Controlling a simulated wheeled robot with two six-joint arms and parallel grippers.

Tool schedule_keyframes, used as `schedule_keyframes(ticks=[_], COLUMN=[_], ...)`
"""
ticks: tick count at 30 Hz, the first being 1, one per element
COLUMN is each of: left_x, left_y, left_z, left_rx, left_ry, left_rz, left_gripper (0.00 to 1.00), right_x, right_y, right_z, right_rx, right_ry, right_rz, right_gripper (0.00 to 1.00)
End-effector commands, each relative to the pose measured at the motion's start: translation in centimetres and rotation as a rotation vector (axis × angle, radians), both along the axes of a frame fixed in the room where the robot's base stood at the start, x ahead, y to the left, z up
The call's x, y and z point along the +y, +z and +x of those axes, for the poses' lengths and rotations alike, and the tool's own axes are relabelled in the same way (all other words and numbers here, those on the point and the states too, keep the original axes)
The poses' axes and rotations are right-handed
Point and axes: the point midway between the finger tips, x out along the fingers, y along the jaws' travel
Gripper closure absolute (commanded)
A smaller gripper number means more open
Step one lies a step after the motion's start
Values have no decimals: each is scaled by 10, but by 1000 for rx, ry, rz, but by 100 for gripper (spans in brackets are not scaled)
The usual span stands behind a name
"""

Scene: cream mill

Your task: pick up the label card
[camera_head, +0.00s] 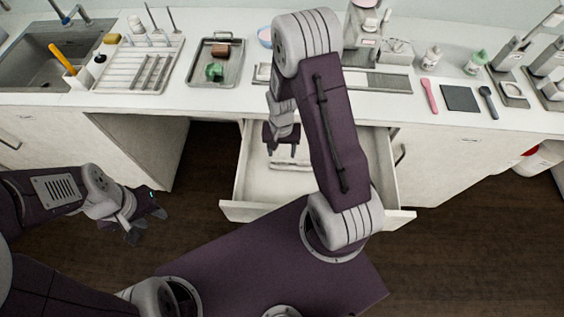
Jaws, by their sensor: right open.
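My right gripper (282,152) points down into an open white drawer (250,185) below the counter. Its two fingers are apart, with nothing seen between them. A flat pale object (290,164) lies on the drawer floor just below and beside the fingertips; it may be the label card, but it is too small and partly covered to tell. My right arm hides the drawer's right part. My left gripper (147,228) is open and empty, above the dark floor at left, well away from the drawer.
On the white counter are a sink (45,62), a dish rack (130,68), a grey tray (214,72) with a brown and a green item, a pink spatula (429,95) and a dark square mat (460,98). The drawer's walls surround my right gripper. Wooden floor lies clear at right.

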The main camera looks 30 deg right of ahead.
Motion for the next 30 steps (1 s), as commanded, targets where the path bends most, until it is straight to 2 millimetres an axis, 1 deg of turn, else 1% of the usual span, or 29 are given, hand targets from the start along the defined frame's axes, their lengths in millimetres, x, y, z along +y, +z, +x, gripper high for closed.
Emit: schedule_keyframes(ticks=[3, 7, 10, 15, 16, 21, 27, 30], left_x=[0, 0, 0, 0, 0, 0, 0, 0], left_y=[0, -1, -1, -1, -1, -1, -1, -1], left_z=[0, 0, 0, 0, 0, 0, 0, 0], left_rx=[0, 0, 0, 0, 0, 0, 0, 0], left_ry=[0, 0, 0, 0, 0, 0, 0, 0], left_rz=[0, 0, 0, 0, 0, 0, 0, 0], left_gripper=[64, 64, 64, 64, 64, 64, 64, 64], right_x=[-2, -2, -2, -2, -2, -2, -2, -2], right_y=[-21, -43, -49, -49, -49, -49, -49, -44], right_z=[-1, 0, 0, 1, 1, 1, 1, 1], right_rx=[7, 5, 3, 1, 1, 2, 1, 0], right_ry=[-1, 0, 0, 1, 1, 1, 1, 1], right_rz=[1, 1, 1, 0, 0, 0, 0, 0], right_gripper=[44, 44, 44, 44, 46, 93, 93, 93])
